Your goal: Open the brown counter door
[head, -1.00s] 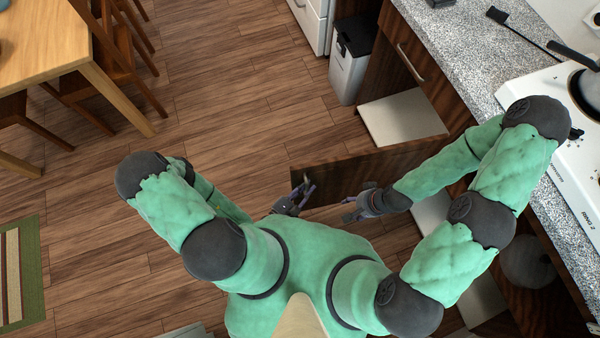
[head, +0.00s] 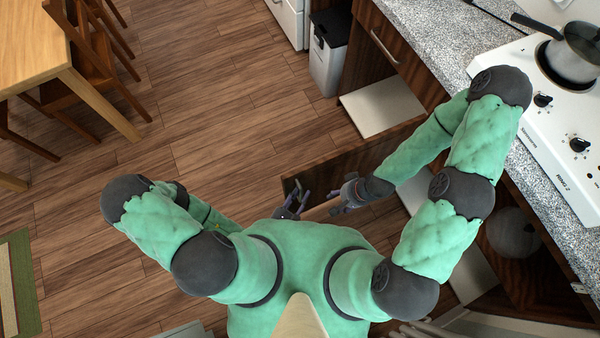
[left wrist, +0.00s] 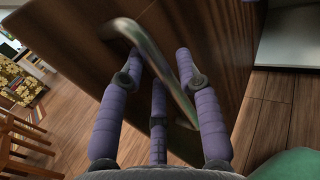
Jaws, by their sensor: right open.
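The brown counter door (head: 335,170) stands swung out from the counter over the floor. It also fills much of the left wrist view (left wrist: 215,35). Its metal bar handle (left wrist: 150,48) shows there, running slantwise between the fingers of my left gripper (left wrist: 158,58). Those fingers are apart, with a gap beside the bar; any contact is hard to judge. In the head view my left gripper (head: 290,206) is at the door's free end. My right gripper (head: 337,199) is open and empty, close to the door on the side nearer my body.
The speckled counter (head: 425,45) carries a white stove (head: 535,125) with a pot (head: 572,60). A bin (head: 327,55) stands beyond the door. Chairs (head: 85,60) and a table (head: 30,45) are at left; the middle floor is clear.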

